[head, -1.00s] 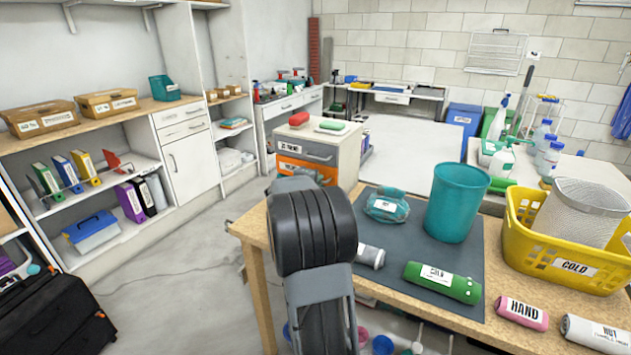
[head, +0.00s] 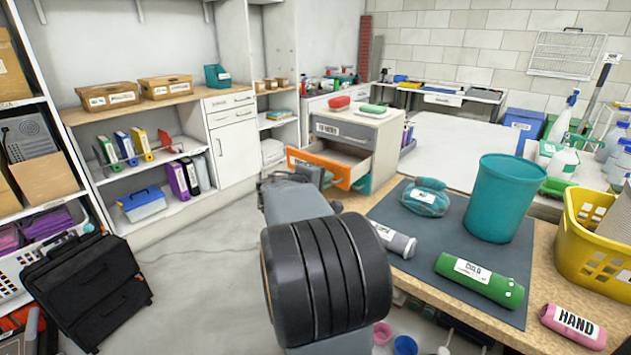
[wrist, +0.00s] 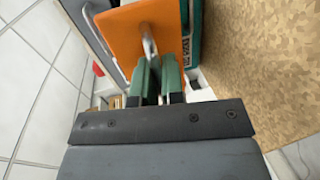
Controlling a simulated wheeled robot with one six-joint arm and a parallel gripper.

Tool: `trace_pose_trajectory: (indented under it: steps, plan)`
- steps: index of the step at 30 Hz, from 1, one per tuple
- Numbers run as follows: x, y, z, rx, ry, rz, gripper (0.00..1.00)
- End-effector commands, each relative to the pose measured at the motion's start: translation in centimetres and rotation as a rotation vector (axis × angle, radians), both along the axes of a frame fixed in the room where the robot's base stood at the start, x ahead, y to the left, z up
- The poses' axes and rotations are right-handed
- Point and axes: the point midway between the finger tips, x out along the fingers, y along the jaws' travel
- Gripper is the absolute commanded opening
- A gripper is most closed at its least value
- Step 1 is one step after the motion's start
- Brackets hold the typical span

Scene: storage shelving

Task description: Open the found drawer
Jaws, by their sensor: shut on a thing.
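The grey drawer cabinet (head: 362,128) stands beyond the worktable. Its orange-fronted drawer (head: 325,167) is pulled out, and part of its open inside shows. The labelled drawer above it is closed. In the wrist view, the orange front (wrist: 160,28) is close ahead, with a metal handle (wrist: 148,42) on it. My gripper (wrist: 158,72) has its green fingers at this handle and is shut on it. In the head view, my gripper (head: 312,174) is at the orange front, partly hidden by my arm.
The worktable (head: 413,262) at the right holds a teal bin (head: 500,195), a green roll (head: 478,280) and a yellow basket (head: 585,265). A black case (head: 90,290) stands on the floor at the left. Floor (head: 190,290) between case and arm is clear.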

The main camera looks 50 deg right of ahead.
Motion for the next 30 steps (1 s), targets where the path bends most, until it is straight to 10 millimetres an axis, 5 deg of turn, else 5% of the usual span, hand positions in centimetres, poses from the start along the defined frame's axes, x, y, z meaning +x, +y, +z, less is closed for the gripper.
trace_pose_trajectory:
  steps: [12, 13, 19, 30]
  plan:
    - [-0.71, 0.19, 0.11, 0.0, 0.0, -0.018, 0.0]
    - [-0.7, 0.19, 0.1, 0.0, 0.001, -0.018, 0.12]
    - [-0.63, 0.26, 0.08, 0.001, 0.0, -0.016, 0.31]
    - [-0.53, 1.01, 0.27, 0.001, 0.0, -0.012, 0.33]
